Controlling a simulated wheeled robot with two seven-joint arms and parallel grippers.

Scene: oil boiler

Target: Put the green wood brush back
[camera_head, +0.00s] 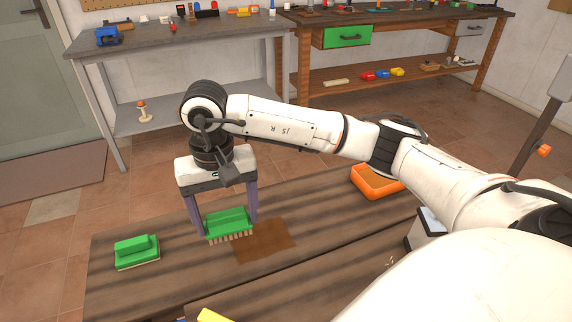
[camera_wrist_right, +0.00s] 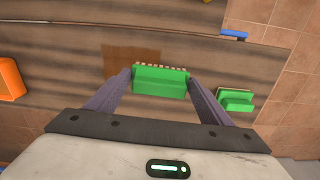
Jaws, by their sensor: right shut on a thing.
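The green wood brush (camera_head: 228,220) has pale bristles along its lower edge and sits by the brown patch on the wooden table. My right gripper (camera_head: 225,228) points down with one finger at each end of the brush, shut on it. In the right wrist view the brush (camera_wrist_right: 160,82) spans between the fingertips of my right gripper (camera_wrist_right: 160,84), bristles facing the top of the picture. I cannot tell whether the bristles touch the table. My left gripper is not in view.
Another green block-like tool (camera_head: 137,251) lies left of the brush. A dark brown rectangular patch (camera_head: 266,240) marks the table (camera_head: 180,285) just right of the brush. An orange tray (camera_head: 376,182) stands farther right. Workbenches (camera_head: 180,36) with tools line the wall.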

